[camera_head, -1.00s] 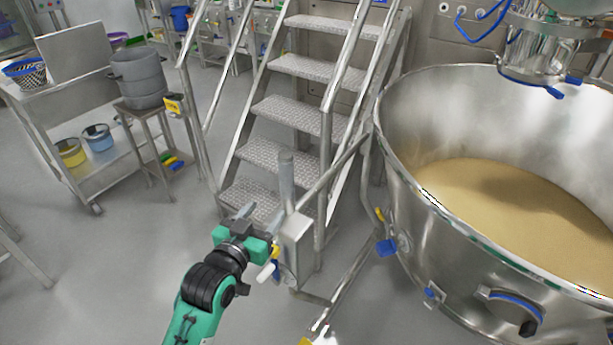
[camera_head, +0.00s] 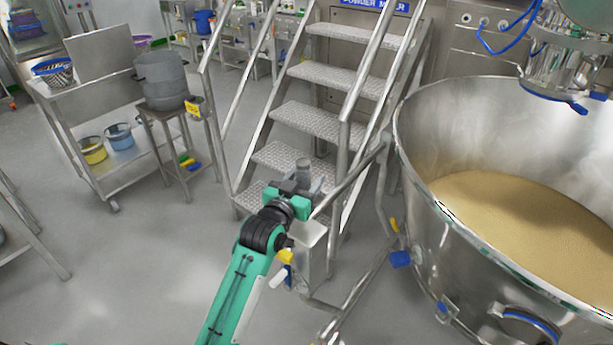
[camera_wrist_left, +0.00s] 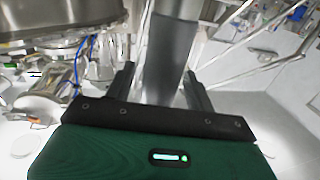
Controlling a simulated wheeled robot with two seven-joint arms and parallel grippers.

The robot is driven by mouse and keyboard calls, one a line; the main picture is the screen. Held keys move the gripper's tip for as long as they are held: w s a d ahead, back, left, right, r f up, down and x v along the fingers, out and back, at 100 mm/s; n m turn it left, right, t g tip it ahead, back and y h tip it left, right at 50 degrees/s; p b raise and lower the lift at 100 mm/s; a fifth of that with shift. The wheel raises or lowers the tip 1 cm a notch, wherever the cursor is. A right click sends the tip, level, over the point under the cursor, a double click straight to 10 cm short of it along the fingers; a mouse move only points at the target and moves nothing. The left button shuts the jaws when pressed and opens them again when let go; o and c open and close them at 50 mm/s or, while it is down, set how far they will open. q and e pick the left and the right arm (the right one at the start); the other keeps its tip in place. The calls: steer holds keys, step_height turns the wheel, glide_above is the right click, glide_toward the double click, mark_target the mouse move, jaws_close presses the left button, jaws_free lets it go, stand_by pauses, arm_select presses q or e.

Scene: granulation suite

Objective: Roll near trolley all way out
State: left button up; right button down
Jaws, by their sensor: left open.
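A large steel bowl (camera_head: 432,225) holding tan powder fills the right of the head view. Steel tubing (camera_head: 365,285) runs low beside it, with a box-like upright (camera_head: 312,250); I cannot tell whether these belong to the trolley. In the left wrist view the post (camera_wrist_left: 170,55) stands between the two dark fingers (camera_wrist_left: 158,82), with a gap visible at each side. The gripper hides the post's lower part. My right gripper is not in view.
Metal steps (camera_head: 305,120) with handrails stand just behind the post. A steel cart (camera_head: 95,110) with pails and a stool (camera_head: 165,125) bearing grey pots stand at the left. The floor (camera_head: 140,260) at the lower left is clear.

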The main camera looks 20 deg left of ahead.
arm_select(q)
steer(key=shift+w+d, duration=0.1)
steer(key=shift+w, duration=0.55)
jaws_close()
steer(key=shift+f, duration=0.1)
